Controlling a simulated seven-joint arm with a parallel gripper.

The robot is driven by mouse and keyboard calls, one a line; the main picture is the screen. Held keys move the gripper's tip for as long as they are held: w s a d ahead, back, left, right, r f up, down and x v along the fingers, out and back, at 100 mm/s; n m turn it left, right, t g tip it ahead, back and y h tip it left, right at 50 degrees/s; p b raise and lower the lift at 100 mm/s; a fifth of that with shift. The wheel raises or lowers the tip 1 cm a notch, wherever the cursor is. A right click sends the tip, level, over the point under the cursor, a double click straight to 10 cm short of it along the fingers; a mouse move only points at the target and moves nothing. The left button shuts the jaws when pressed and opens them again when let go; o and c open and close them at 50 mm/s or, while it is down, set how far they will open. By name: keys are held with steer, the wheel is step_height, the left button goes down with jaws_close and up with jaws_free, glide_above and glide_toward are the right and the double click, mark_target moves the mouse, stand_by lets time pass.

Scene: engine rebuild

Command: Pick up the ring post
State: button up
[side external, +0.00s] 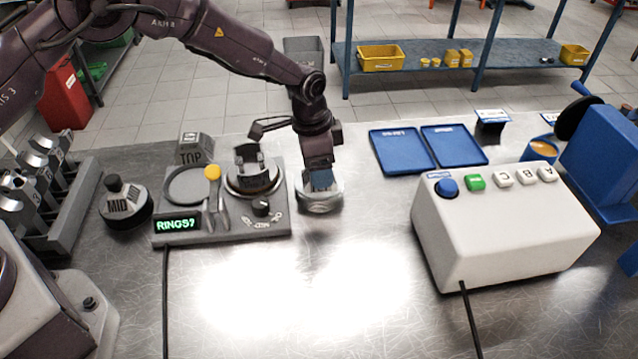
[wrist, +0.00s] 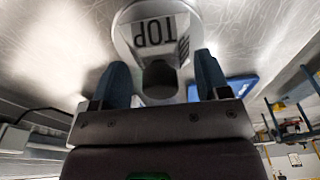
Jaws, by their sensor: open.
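A ring post with a round, light grey base (side external: 320,203) stands on the steel table, directly under my gripper (side external: 320,184). In the wrist view its base bears a TOP label (wrist: 154,33), and its dark, short knob (wrist: 160,78) lies between my two blue fingers. My gripper (wrist: 161,83) is open, with a gap between each finger and the knob. The gripper hides the knob in the side view. Another post marked MID (side external: 124,206), with a dark knob, stands at the left.
Left of my gripper is a grey fixture (side external: 232,231) with a piston-like part (side external: 252,172) and a display reading RINGS?. A TOP block (side external: 195,148) stands behind it. Blue trays (side external: 404,150) and a white button box (side external: 506,232) are to the right. The front middle table is clear.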

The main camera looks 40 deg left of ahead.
steer(key=shift+c, duration=0.2)
jaws_close()
stand_by(0.3)
